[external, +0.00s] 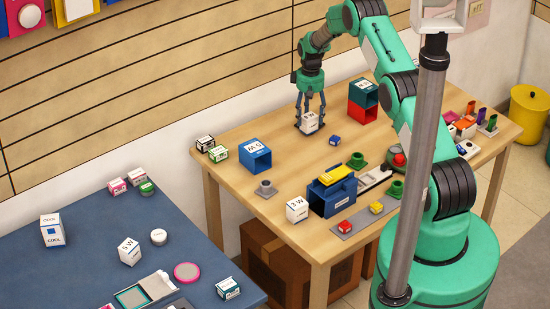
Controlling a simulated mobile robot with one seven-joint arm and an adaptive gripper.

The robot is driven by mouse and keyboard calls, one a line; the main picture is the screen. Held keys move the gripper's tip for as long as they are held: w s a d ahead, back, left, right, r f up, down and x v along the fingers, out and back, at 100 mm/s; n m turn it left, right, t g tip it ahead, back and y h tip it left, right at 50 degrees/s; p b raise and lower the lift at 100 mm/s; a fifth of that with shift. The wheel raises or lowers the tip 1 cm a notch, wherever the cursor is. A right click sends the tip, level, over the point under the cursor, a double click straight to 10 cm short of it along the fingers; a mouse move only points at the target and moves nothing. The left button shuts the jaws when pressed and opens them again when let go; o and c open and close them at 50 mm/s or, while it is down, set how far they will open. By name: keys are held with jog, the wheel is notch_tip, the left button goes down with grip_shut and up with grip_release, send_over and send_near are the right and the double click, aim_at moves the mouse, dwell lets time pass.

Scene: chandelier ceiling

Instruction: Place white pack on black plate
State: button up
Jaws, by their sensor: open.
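A small white pack (309,123) with dark print sits toward the back of the wooden table. My gripper (311,116) points down over it, open, with its fingers on either side of the pack. I cannot tell whether the fingers touch it. Another white pack (297,210) marked "3 W" stands at the table's front edge.
A small blue block (335,140) lies close by. A lower blue table (90,225) carries several packs.

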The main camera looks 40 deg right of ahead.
aim_at(309, 116)
notch_tip(309, 116, up, 10)
dwell(0.5)
dwell(0.6)
